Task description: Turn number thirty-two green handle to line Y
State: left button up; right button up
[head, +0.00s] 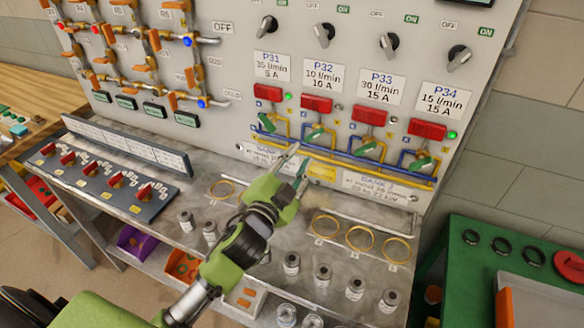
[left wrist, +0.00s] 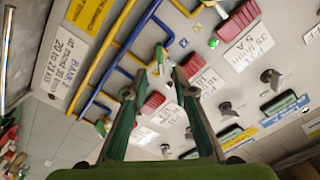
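The number thirty-two green handle (head: 314,132) sits under the red block (head: 316,104) of the P32 label (head: 322,74) in the head view. It tilts up to the right, over yellow and blue pipes. My left gripper (head: 298,160) is below it, in front of the panel. Its fingers are apart and nothing shows held between them. In the left wrist view the open left gripper (left wrist: 166,66) points at the panel. My right gripper is not in view.
Similar green handles sit at P31 (head: 267,122), P33 (head: 369,149) and P34 (head: 421,161). Black knobs (head: 324,34) line the panel above. Below, the bench holds brass rings (head: 360,238) and several small jars (head: 323,275). A green table (head: 462,285) stands at the right.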

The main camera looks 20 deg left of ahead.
pick_arm(q)
jog(key=shift+s, duration=1.95)
